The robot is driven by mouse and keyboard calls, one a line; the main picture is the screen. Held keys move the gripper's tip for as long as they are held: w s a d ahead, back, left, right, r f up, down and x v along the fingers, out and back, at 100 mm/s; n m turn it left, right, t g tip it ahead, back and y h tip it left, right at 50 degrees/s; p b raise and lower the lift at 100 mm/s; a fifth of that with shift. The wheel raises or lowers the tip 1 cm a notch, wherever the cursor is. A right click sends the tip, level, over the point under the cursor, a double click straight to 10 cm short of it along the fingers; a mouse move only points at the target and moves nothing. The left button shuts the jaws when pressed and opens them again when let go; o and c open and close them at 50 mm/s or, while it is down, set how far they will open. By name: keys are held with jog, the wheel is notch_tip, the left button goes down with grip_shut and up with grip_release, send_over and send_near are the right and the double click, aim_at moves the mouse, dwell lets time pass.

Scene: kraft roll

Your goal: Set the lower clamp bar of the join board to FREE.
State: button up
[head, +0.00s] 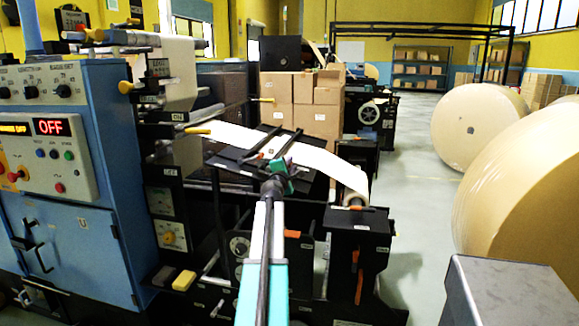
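The join board (232,160) is a black tilted plate on the machine, with a cream paper web (318,160) running over it. Two dark clamp bars lie across the web: the upper one (258,142) to the left, and the lower one (287,147) to the right, closer to the paper roll. My gripper (290,168) has teal fingers and is at the near end of the lower bar. I cannot tell whether it touches the bar, or whether the fingers are open or closed. FREE markings and the bar's setting are too small to read.
A blue control cabinet (75,235) with a red OFF display (51,127) stands at left. The paper web hangs over a roller at the board's right. Big kraft rolls (480,125) and a grey box (510,292) are at right. The aisle floor (415,190) is clear.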

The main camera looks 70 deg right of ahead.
jog(key=shift+o, duration=1)
jog(key=shift+d+f, duration=0.1)
jog(key=shift+a, duration=0.2)
jog(key=a, duration=1.3)
jog(key=shift+s+a, duration=0.25)
jog(key=shift+s, duration=0.15)
